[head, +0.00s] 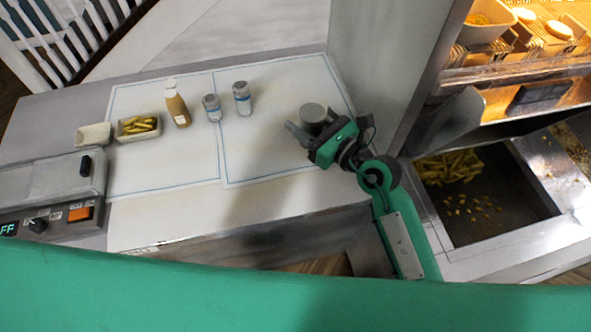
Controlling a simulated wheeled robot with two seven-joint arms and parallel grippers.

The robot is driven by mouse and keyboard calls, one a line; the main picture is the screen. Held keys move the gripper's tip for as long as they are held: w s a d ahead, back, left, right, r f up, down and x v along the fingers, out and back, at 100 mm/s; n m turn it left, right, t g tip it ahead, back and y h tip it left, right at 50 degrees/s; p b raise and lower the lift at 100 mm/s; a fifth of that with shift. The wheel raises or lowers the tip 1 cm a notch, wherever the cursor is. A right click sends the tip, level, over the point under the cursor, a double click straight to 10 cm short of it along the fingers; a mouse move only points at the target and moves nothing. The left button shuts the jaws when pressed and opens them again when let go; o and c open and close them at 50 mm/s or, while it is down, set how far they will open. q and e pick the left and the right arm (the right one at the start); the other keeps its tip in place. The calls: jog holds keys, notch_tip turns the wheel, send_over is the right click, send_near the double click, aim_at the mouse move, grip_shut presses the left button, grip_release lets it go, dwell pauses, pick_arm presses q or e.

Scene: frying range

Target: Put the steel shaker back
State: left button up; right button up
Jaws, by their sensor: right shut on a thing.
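A grey steel shaker (312,113) is at the right part of the white counter, close to the tall grey panel. My right gripper (305,133) is shut on it; the gripper partly hides its lower side. I cannot tell whether the shaker touches the counter. Two smaller shakers with pale bodies and grey tops, one at the left (212,107) and one at the right (242,98), stand upright to the left of it on the counter. My left gripper is not in view.
A sauce bottle (177,104), a tray of fries (138,127) and an empty tray (94,135) stand left on the counter (160,205). A control unit (55,190) is at far left. A fry bin (480,215) lies right. The counter's front middle is clear.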

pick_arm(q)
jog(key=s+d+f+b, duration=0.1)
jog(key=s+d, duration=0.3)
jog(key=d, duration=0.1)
pick_arm(e)
jog(key=f+b, duration=0.1)
jog(key=f, duration=0.4)
jog(key=f+b, duration=0.1)
jog(key=f, duration=0.4)
jog(key=f+b, duration=0.1)
jog(key=f, duration=0.4)
jog(key=shift+s+d, duration=0.25)
jog(key=shift+d, duration=0.05)
jog(key=shift+f, duration=0.15)
notch_tip(320, 180, down, 4)
jog(key=shift+r+b, duration=0.25)
jog(key=shift+b, duration=1)
jog(key=shift+f, duration=0.25)
jog(key=shift+d+f, duration=0.1)
jog(key=o, duration=1)
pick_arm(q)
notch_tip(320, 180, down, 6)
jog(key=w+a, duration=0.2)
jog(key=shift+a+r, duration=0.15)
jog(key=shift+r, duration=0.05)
